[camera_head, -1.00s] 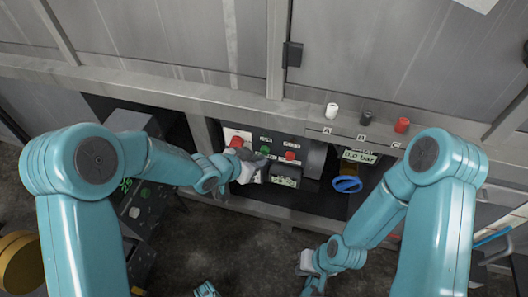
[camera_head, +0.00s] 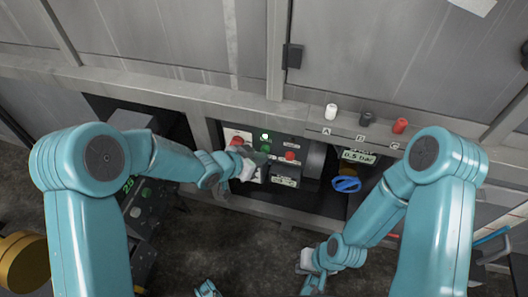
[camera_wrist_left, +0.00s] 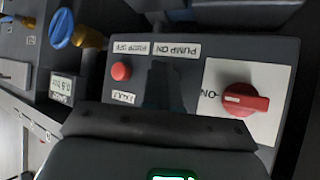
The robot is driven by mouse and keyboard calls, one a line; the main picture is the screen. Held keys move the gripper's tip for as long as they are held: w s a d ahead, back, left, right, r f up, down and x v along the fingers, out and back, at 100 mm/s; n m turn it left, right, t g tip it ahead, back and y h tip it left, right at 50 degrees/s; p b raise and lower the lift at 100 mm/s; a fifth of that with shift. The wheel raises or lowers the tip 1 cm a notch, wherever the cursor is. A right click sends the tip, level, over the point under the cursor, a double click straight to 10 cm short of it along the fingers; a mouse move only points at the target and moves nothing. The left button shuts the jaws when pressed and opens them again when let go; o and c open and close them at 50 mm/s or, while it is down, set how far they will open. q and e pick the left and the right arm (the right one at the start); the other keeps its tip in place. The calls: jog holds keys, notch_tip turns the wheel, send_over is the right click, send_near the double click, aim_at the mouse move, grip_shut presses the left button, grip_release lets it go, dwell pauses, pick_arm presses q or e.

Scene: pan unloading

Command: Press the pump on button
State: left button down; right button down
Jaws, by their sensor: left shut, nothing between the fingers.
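The control panel (camera_head: 285,144) is in the middle of the head view. It also shows upside down in the wrist view, with a "PUMP ON" label (camera_wrist_left: 177,50). My left gripper (camera_head: 262,158) is shut and empty at the panel, its fingertips (camera_wrist_left: 165,88) over the spot by that label. The fingers hide the pump on button in the wrist view, and I cannot see contact directly. A green lamp (camera_head: 264,136) on the panel is lit. The pressure display (camera_head: 357,155) reads 0.5 bar. My right gripper (camera_head: 309,268) hangs low, its jaws unclear.
The red pump off button (camera_head: 290,156) is right of the left gripper. A red rotary switch (camera_wrist_left: 246,100) sits beside the fingers, near "ON". A blue valve handle (camera_head: 346,184) is further right. White, dark and red knobs line the ledge above.

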pick_arm(q)
jog(key=shift+s, duration=0.1)
jog(key=shift+s+a+b, duration=0.3)
jog(key=shift+s+b, duration=0.25)
jog(key=shift+s, duration=0.2)
jog(key=shift+s, duration=0.1)
jog(key=s, duration=0.1)
jog(key=s+a+b, duration=0.1)
jog(key=s, duration=0.1)
jog(key=s+b, duration=0.1)
jog(key=shift+s+a, duration=0.25)
jog(key=shift+s, duration=0.05)
dwell(0.6)
